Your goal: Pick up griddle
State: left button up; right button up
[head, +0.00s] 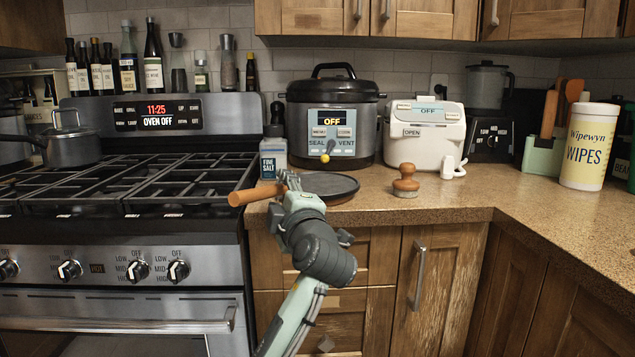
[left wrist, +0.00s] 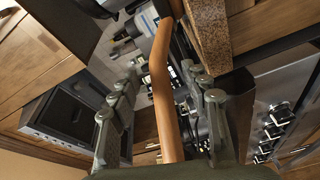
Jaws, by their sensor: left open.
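The griddle (head: 333,188) is a dark, round, flat pan lying on the counter in front of the pressure cooker. Its orange-brown wooden handle (head: 254,193) points left, past the counter edge toward the stove. My left gripper (head: 284,184) is at the handle, close to where it meets the pan, and its hand hides part of the griddle. In the left wrist view the handle (left wrist: 164,105) runs between the two spread fingers of the open gripper. I cannot tell whether either finger touches it. My right gripper is not in view.
The gas stove (head: 120,190) is on the left. A salt container (head: 273,153), pressure cooker (head: 333,125) and white appliance (head: 424,138) stand behind the griddle. A wooden knobbed press (head: 405,181) is to its right.

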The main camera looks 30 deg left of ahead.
pick_arm(q)
jog(key=shift+w+a, duration=0.2)
jog(key=shift+a, duration=0.05)
jog(key=shift+c, duration=0.6)
grip_shut()
jog(key=shift+r, duration=0.2)
